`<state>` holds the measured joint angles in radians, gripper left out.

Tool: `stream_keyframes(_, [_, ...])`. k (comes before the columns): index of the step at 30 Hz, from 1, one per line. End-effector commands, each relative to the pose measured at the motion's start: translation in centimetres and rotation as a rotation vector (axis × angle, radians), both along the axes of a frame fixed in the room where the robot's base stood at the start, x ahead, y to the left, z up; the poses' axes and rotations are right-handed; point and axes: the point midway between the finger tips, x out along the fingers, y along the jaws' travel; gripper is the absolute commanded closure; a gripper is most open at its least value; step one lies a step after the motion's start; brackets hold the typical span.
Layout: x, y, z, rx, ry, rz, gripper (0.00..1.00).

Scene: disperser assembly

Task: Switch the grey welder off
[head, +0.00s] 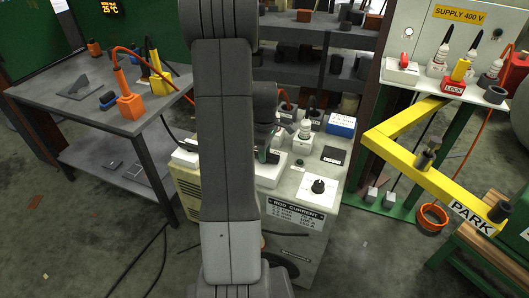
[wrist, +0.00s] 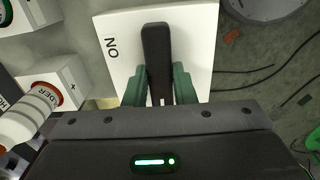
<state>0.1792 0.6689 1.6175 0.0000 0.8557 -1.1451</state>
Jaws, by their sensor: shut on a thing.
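The grey welder (head: 290,232) stands in the middle of the head view, with a dial and a rod-current label on it. In the wrist view a black switch lever (wrist: 156,45) lies across a white plate (wrist: 200,50) marked ON. My gripper (wrist: 159,90) has its green fingers on both sides of the lever's near end and is shut on it. In the head view my gripper (head: 268,156) is low over the welder's top, partly hidden by my arm. The lever is hidden there.
A yellow arm marked PARK (head: 440,180) juts out at the right. A work table (head: 100,110) stands left.

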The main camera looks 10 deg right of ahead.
Motion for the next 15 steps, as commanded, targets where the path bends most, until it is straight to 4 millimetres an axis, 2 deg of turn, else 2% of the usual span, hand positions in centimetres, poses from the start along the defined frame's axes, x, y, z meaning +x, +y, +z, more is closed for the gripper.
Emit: stream_keyframes(15, [0.06, -0.03, 0.07, -0.001, -0.002, 0.029, 0.99])
